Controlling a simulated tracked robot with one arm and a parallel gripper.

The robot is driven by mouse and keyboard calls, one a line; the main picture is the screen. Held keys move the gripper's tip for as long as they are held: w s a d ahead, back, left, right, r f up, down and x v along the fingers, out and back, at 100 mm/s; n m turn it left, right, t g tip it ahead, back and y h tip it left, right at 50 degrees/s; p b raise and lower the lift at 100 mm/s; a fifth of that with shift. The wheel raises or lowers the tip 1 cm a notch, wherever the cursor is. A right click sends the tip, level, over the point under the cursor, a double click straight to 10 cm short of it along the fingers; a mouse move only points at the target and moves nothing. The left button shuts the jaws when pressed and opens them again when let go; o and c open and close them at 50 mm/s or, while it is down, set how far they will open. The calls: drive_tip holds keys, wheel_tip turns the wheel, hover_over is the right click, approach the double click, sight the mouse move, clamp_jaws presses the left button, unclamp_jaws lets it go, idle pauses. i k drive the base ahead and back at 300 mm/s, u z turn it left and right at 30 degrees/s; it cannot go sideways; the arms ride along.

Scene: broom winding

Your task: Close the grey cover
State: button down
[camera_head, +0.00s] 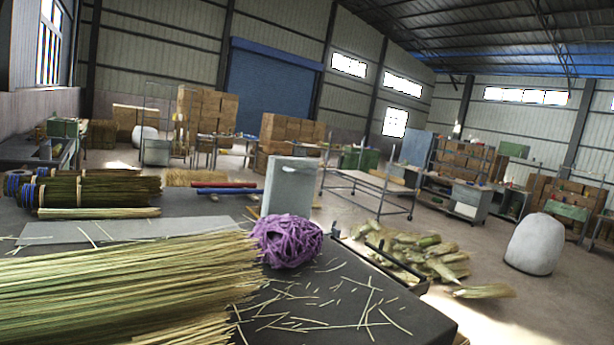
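A light grey, box-like piece (288,188) stands upright beyond the purple bundle, near the back edge of the dark worktable (385,318). It may be the grey cover, or a housing that carries it. My gripper is not in view.
A large sheaf of straw (110,290) fills the near left. A purple twine bundle (287,240) sits at its end, with loose straws around. Tied straw bundles (95,190) and red and blue rods (225,187) lie behind. Husks (425,255) and a white sack (534,244) are on the right floor.

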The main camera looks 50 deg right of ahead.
sight(290, 185)
drive_tip(key=u, duration=0.05)
drive_tip(key=i, duration=0.75)
drive_tip(key=z, duration=1)
drive_tip(key=i, duration=0.5)
drive_tip(key=u, duration=0.15)
